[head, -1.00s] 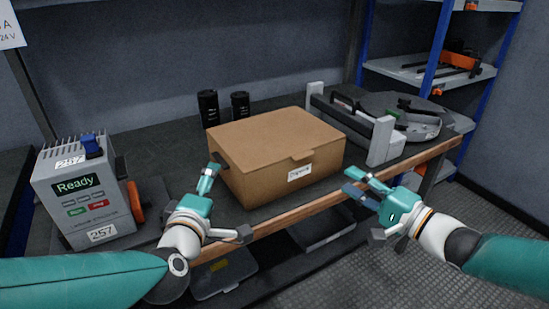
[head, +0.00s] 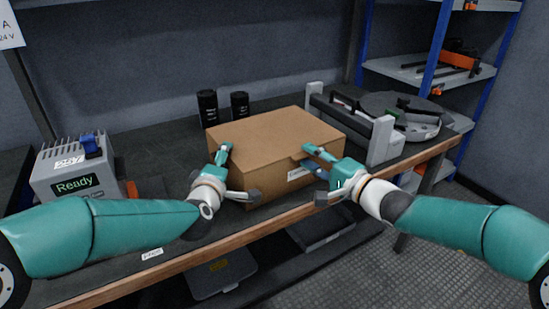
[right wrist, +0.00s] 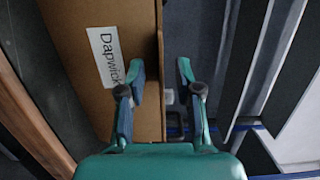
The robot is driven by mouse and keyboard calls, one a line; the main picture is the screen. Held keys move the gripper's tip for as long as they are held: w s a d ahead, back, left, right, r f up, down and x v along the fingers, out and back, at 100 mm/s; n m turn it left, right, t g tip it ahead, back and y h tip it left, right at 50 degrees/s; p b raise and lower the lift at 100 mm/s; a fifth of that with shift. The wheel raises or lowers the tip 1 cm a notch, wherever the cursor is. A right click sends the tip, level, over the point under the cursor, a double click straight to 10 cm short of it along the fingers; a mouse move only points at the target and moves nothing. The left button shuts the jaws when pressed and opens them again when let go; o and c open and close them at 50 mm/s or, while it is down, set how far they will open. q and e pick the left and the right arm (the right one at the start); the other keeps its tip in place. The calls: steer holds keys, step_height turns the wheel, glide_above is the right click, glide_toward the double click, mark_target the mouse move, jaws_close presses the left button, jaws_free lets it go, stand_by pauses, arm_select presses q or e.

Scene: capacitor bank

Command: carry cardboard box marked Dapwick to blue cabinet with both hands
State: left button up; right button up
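The cardboard box (head: 272,134) sits closed on the dark workbench. Its white label is partly covered by my right gripper in the head view and reads Dapwick in the right wrist view (right wrist: 103,58). My left gripper (head: 238,173) is open at the box's front left, with its fingers spread over the front face. My right gripper (head: 315,174) is open at the front right; in the right wrist view (right wrist: 161,72) one finger is over the label side and the other past the box edge. Contact cannot be told. I cannot make out a blue cabinet.
Two black cylinders (head: 223,106) stand behind the box. A grey and black machine (head: 381,138) stands close at the box's right. A shelf rack with blue posts (head: 436,50) is at far right. Floor (head: 450,270) is clear at lower right.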

arm_select(q)
steer(key=c, duration=0.5)
arm_select(e)
steer(key=c, duration=0.5)
arm_select(q)
steer(key=shift+c, duration=1.3)
arm_select(e)
jaws_close()
arm_select(q)
steer(key=shift+f, duration=0.1)
steer(key=c, duration=0.3)
arm_select(e)
steer(key=shift+r, duration=0.25)
